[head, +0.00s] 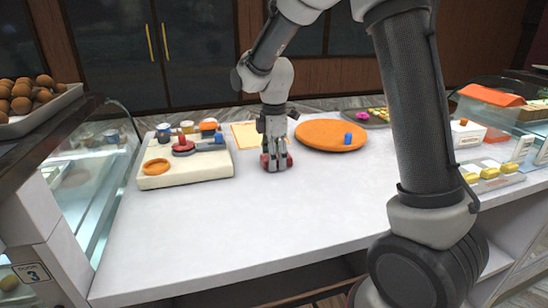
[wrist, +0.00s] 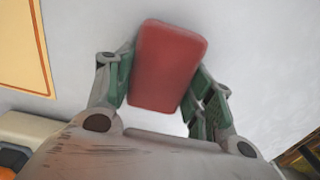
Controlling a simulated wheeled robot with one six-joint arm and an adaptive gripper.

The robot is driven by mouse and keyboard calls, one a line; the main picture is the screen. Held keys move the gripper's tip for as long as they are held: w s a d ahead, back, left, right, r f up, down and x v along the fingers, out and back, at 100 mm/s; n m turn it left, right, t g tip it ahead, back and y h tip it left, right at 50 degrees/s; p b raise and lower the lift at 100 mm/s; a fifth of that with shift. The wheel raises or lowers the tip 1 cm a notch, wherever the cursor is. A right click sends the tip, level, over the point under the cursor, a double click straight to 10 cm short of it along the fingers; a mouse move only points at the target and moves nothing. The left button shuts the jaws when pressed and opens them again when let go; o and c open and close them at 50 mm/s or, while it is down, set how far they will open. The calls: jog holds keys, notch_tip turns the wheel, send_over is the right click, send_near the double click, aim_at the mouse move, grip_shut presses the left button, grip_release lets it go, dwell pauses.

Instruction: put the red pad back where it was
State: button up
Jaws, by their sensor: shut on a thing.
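The red pad (wrist: 168,65) is a rounded red block between the green-lined fingers of my gripper (wrist: 164,88) in the wrist view. My gripper (head: 276,165) is shut on it. In the head view, parts of the red pad (head: 265,161) show at both sides of the fingers, low over the middle of the white counter. I cannot tell if the pad touches the counter.
A cream block (head: 210,165) with an orange ring, a red round piece and a blue piece stands to the left. An orange round board (head: 322,140) with a blue piece (head: 348,139) lies to the right. An orange-edged sheet (head: 243,137) lies behind. The front counter (head: 260,215) is clear.

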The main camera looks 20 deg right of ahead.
jog(key=o, duration=1.1)
jog(key=shift+f, duration=0.1)
jog(key=shift+c, duration=0.2)
notch_tip(320, 180, up, 12)
jog(key=shift+r, duration=0.2)
jog(key=s+d+r+m+t, duration=0.2)
jog(key=s+d+r+m, duration=0.3)
jog(key=s+d+m, duration=0.65)
jog(key=s+d+f+m+t, duration=0.1)
jog(key=s+d+m, duration=0.1)
jog(key=s, duration=0.5)
jog(key=s+d+f+m+t, duration=0.1)
jog(key=s+m, duration=0.3)
jog(key=s, duration=0.4)
jog(key=shift+d+f, duration=0.55)
jog(key=shift+f, duration=0.05)
